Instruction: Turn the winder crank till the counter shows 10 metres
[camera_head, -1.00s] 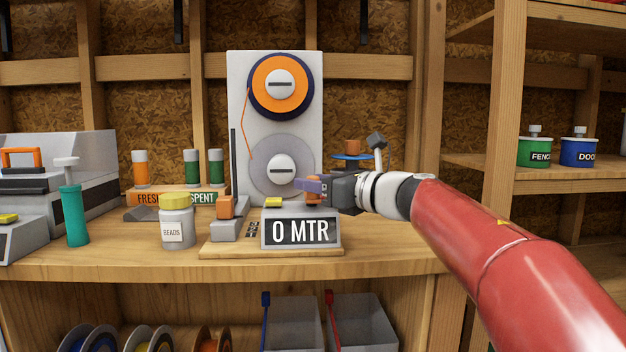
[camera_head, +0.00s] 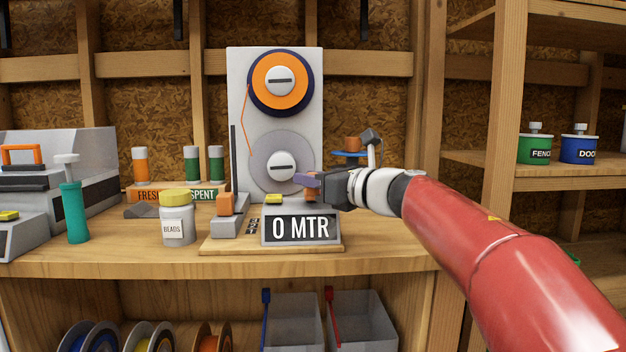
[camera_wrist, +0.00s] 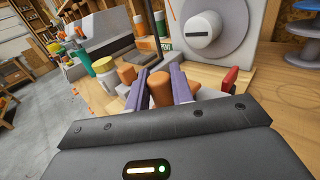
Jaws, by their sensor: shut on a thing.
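The winder has a grey-white back panel (camera_head: 237,110) with an orange spool (camera_head: 262,78) at the top and a grey, empty-looking spool (camera_head: 262,160) below. The counter (camera_head: 300,229) at the front of its wooden base (camera_head: 215,246) reads 0 MTR. My gripper (camera_head: 309,183) is behind and above the counter, its purple fingers shut on the orange crank knob (camera_head: 311,197). The wrist view shows the knob (camera_wrist: 161,88) between both fingers. The crank arm is hidden by the fingers and counter.
An orange-topped block (camera_head: 225,205) stands left of the counter, with a bead jar (camera_head: 177,228) beyond it. A teal cylinder (camera_head: 74,213) stands further left. A blue disc stand (camera_head: 350,155) is behind my gripper. Bench is clear to the right of the base.

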